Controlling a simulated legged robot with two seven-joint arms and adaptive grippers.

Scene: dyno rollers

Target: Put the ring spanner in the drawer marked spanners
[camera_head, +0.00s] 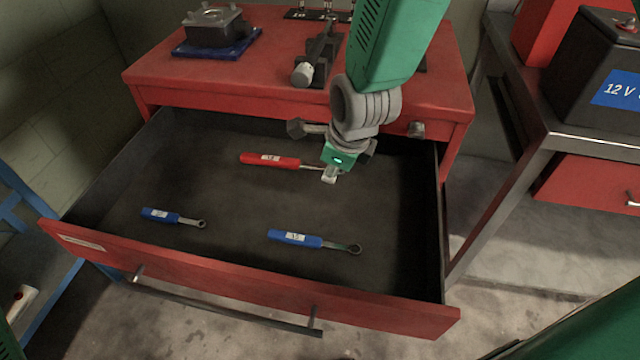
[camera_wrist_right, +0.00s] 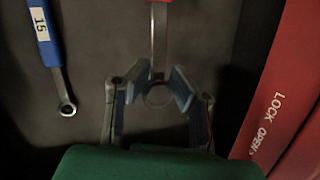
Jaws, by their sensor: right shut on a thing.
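The ring spanner with the red handle (camera_head: 270,160) is in the open drawer, its handle pointing left and its metal end at my right gripper (camera_head: 331,175). The right wrist view shows its ring (camera_wrist_right: 157,96) between the fingers of my right gripper (camera_wrist_right: 152,88), which is shut on it. I cannot tell whether the spanner touches the drawer floor. The red drawer (camera_head: 240,287) is pulled well out, with a dark interior. A small label on its front is too small to read. My left gripper is not in view.
Two blue-handled spanners lie in the drawer, one at left (camera_head: 173,217) and one nearer the middle (camera_head: 300,239); one blue handle (camera_wrist_right: 44,35) reads 15 in the right wrist view. The red cabinet top (camera_head: 160,78) overhangs the drawer's back. A 12 V box (camera_head: 595,75) stands at right.

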